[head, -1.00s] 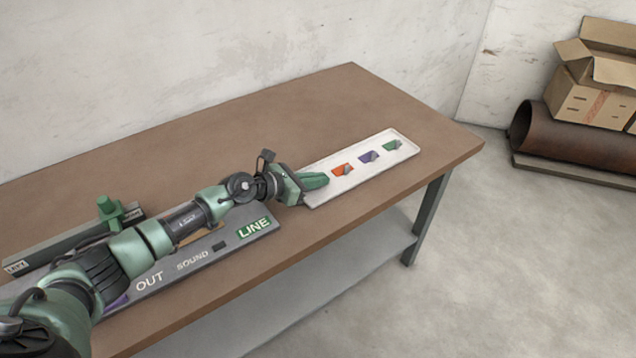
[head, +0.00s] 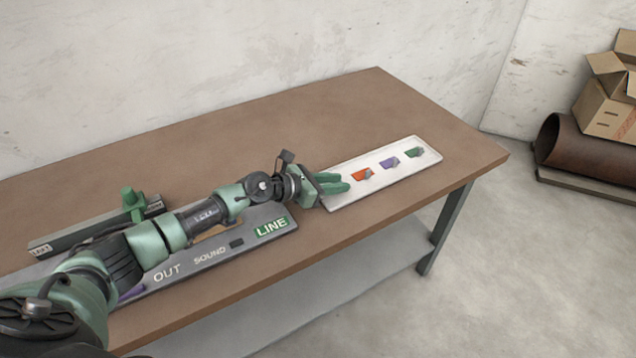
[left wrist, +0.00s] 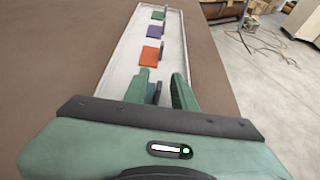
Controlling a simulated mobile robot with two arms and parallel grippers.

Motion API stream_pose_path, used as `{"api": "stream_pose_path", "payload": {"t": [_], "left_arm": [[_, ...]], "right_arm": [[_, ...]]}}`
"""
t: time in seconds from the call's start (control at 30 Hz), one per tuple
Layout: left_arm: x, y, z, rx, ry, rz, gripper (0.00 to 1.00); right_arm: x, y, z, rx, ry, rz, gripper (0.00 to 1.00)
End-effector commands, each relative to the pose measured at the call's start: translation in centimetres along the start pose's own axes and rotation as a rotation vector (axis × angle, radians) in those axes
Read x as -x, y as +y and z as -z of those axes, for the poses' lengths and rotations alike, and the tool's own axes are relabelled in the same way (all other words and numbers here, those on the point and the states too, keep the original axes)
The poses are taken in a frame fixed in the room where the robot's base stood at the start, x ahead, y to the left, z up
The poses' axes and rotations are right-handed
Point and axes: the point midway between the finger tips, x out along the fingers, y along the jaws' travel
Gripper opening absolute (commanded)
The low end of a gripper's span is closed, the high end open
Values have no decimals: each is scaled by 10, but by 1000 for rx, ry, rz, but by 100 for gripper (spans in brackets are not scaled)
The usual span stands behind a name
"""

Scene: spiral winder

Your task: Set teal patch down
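A long pale tray (head: 337,203) lies on the bench near its front edge. An orange patch (head: 361,174), a purple patch (head: 389,163) and a green patch (head: 413,153) lie in a row in it, each with a small grey tab. My left gripper (head: 341,183) is low over the tray's near end, its green fingers apart. In the left wrist view, a grey tab (left wrist: 158,92) stands between the fingers, with a gap beside the right finger. My right gripper is not in view.
A grey panel (head: 191,271) marked OUT, SOUND and LINE lies under my left arm. Behind it is a dark rail with a green knob (head: 134,203). The back of the brown bench (head: 300,120) is clear.

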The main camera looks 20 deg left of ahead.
Motion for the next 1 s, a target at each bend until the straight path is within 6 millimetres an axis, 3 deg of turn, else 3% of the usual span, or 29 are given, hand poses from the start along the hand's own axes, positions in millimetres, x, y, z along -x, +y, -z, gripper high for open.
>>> {"api": "stream_pose_path", "payload": {"t": [0.3,0.5,0.7,1.0], "left_arm": [[69,1,4,-2,5,-2,26],[100,1,3,-1,3,-2,26],[111,0,1,-1,2,-1,26],[111,0,0,1,0,0,26]], "right_arm": [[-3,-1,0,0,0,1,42],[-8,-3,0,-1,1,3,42],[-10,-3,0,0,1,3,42],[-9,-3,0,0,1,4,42]]}}
